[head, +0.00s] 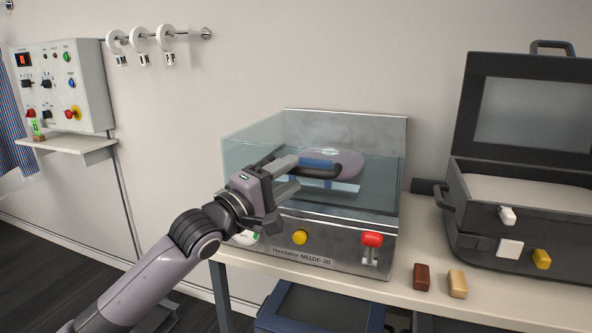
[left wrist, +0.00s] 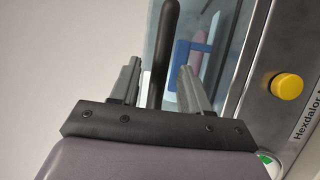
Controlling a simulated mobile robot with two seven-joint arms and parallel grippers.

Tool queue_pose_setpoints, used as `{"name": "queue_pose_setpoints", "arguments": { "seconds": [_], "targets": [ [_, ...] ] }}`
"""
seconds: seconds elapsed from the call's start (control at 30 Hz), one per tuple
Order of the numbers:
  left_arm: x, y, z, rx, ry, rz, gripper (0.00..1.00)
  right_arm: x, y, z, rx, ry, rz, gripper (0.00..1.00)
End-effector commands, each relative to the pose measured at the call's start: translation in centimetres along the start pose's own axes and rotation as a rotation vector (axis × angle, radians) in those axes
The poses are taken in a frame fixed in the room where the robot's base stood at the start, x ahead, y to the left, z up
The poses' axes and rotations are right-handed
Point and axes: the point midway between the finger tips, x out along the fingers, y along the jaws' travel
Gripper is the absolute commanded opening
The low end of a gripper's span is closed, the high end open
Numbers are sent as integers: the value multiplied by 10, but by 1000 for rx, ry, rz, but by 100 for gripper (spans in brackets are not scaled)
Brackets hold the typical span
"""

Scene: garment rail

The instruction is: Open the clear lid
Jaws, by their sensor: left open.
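The clear lid (head: 250,150) is a see-through box-shaped cover on a steel machine (head: 330,258), and it looks shut. A black bar handle (head: 325,172) stands at its front. My left gripper (head: 289,176) is open at the left part of this handle. In the left wrist view the handle (left wrist: 164,40) runs between the two spread fingers of the gripper (left wrist: 159,72), with gaps on both sides. I cannot tell whether a finger touches it. Inside the lid a pinkish object (head: 348,160) and a blue piece show, partly hidden by the handle. My right gripper is out of view.
The machine's front has a yellow button (head: 300,237) and a red-topped lever (head: 372,241). Brown and tan blocks (head: 457,283) lie on the table at right. An open black case (head: 520,195) stands further right. A control box (head: 62,85) hangs on the left wall.

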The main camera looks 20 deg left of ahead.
Motion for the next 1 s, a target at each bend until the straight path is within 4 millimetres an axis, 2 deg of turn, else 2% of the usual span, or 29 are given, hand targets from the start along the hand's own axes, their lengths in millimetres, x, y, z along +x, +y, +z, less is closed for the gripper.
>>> {"name": "queue_pose_setpoints", "arguments": {
  "seconds": [0.1, 0.3, 0.63, 0.77, 0.8, 1.0],
  "targets": [
    [15, 1, 0, 0, 0, 0, 46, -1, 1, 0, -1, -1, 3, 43],
    [28, 0, 0, 0, 0, 1, 46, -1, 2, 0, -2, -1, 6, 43],
    [31, 0, 0, 1, 0, 0, 46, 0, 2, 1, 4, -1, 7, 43],
    [31, 0, 0, 1, 0, 0, 4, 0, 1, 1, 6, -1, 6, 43],
    [31, 0, 0, 1, 0, 0, 0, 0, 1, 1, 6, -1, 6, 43],
    [31, 2, 0, 1, 0, 0, 0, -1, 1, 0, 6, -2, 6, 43]
  ]
}}
